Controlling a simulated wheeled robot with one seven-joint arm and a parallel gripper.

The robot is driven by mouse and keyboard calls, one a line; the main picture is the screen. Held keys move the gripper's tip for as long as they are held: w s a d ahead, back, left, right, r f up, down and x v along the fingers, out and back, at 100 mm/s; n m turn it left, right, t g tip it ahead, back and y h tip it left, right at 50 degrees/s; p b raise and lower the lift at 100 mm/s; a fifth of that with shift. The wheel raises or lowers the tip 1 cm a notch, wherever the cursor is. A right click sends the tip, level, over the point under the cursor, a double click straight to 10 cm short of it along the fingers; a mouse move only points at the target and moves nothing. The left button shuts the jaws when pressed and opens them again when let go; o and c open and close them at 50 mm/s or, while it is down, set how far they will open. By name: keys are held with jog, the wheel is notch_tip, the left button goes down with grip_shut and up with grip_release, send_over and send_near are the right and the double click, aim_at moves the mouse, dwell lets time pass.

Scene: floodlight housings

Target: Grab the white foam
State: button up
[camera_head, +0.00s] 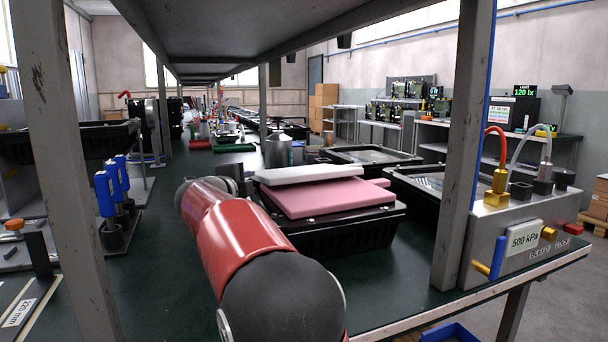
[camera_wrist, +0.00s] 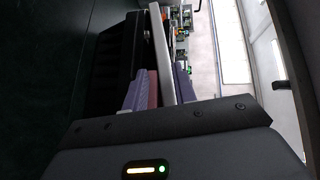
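The white foam (camera_head: 310,175) is a thin flat slab at the far side of a larger pink foam slab (camera_head: 330,198), over a black housing (camera_head: 340,235). In the wrist view, the white foam (camera_wrist: 162,38) shows edge-on as a pale strip. My gripper (camera_wrist: 158,85) is open, with one bluish finger on each side of the white foam's near edge. A strip of pink foam (camera_wrist: 152,90) shows between the white foam and the left finger. I cannot tell whether either finger touches the white foam.
A grey shelf post (camera_head: 461,140) and a silver pressure box (camera_head: 525,240) stand right of the housing. More black housings (camera_head: 372,156) sit behind it. Blue-handled tools (camera_head: 105,195) stand at left. A shelf hangs overhead. The green bench top (camera_head: 170,290) is partly clear at front left.

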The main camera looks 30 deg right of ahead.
aim_at(257, 179)
jog(key=x, duration=0.4)
jog(key=shift+w+d, duration=0.25)
jog(key=shift+w, duration=0.05)
grip_shut()
jog(key=shift+r, duration=0.1)
